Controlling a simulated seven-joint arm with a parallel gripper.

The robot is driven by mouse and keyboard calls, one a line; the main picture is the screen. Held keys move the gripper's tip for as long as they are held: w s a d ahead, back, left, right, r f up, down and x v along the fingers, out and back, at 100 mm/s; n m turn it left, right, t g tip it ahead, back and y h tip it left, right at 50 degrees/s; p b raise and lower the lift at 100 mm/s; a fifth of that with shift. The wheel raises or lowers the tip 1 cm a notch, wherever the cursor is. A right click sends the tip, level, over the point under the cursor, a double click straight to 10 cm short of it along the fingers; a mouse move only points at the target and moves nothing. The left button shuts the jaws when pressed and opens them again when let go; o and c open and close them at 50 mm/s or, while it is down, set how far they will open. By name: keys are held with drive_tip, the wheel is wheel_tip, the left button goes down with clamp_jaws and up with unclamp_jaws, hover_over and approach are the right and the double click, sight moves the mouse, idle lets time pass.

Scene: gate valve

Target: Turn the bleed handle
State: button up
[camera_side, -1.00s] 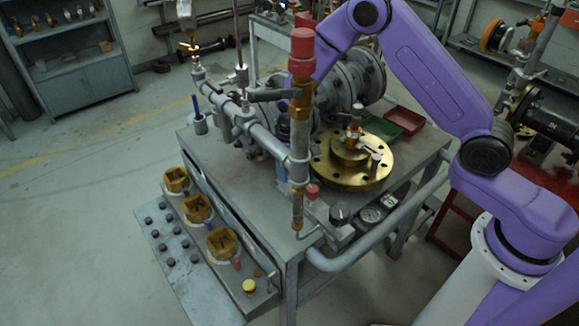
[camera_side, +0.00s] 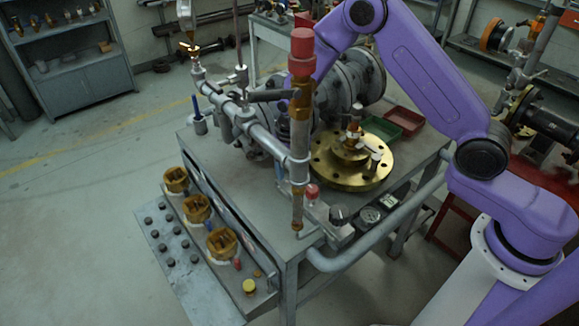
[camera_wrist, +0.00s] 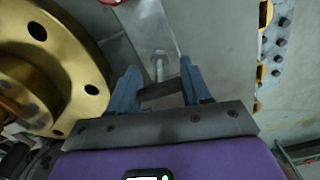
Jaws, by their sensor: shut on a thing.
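In the wrist view my gripper (camera_wrist: 158,72) reaches over the grey bench top, its two blue-grey fingers on either side of a short dark handle bar (camera_wrist: 160,90). The bar spans the gap and the fingers are shut on it. A silver stem (camera_wrist: 158,66) shows just beyond the bar, between the fingertips. I take the bar for the bleed handle; its far connection is not clear. In the side view my gripper is mostly hidden behind the upright pipe with the red cap (camera_side: 302,45), so the handle cannot be made out there.
The brass flange (camera_side: 373,172) lies close by; it fills the left of the wrist view (camera_wrist: 75,62). Grey pipework (camera_side: 262,140) crosses the bench beside the upright pipe. Red and green trays (camera_side: 402,120) are behind the flange. Yellow-brown valve blocks (camera_side: 196,209) line the left edge.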

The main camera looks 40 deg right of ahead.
drive_tip(key=o, duration=1)
drive_tip(key=shift+o, duration=0.2)
wheel_tip(320, 180, up, 18)
drive_tip(key=shift+f, duration=0.25)
drive_tip(key=s+d+n, duration=0.2)
drive_tip(key=s+n, duration=0.3)
drive_tip(key=s, duration=0.6)
drive_tip(key=s+d+r+n, duration=0.1)
drive_tip(key=s+d+n, duration=0.2)
drive_tip(key=s, duration=0.8)
drive_tip(key=s+d+r+n, duration=0.1)
drive_tip(key=s+d+n, duration=0.1)
drive_tip(key=s+n, duration=0.5)
drive_tip(key=s, duration=0.4)
drive_tip(key=shift+s+d+r, duration=0.2)
drive_tip(key=shift+s+d, duration=0.05)
drive_tip(key=shift+s, duration=0.15)
